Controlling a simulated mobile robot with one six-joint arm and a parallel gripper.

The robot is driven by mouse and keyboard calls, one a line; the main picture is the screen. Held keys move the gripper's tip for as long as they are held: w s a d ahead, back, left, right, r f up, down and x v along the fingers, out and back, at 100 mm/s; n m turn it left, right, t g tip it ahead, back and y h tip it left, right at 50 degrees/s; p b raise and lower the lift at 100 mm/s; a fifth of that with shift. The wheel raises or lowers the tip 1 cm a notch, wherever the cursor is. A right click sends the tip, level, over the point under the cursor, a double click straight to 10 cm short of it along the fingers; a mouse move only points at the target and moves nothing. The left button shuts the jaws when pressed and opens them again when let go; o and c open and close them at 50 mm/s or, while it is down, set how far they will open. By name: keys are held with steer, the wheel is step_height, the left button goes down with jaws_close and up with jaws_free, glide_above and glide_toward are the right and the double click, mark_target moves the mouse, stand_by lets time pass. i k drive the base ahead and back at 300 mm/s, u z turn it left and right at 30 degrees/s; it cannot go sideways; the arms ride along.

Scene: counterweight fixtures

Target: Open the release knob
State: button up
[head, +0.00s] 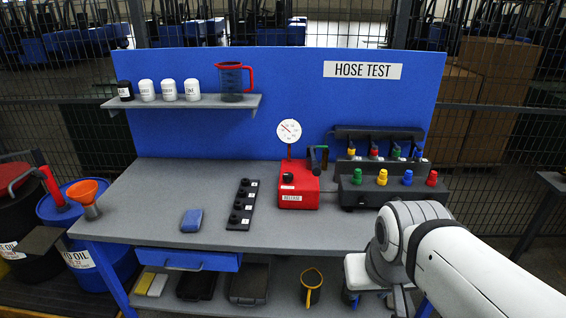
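The release knob (288,177) is a small black knob on the front of a red box (300,195) on the workbench. A label reading RELEASE sits below it. A round white gauge (289,131) stands on a red stem on top of the box, and a dark handle rises at its right side. I cannot tell the knob's turn position at this size. My white arm reaches in from the lower right, its bend well to the right and in front of the box. My gripper is not visible, and nothing is seen touching the knob.
A black strip with several dark knobs (241,205) lies left of the box, and a blue block (191,220) beyond it. A dark fixture with colored fittings (388,190) stands close on the right. A shelf (190,102) hangs behind.

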mark_target(288, 177)
steer(key=i, duration=0.9)
steer(key=z, duration=0.05)
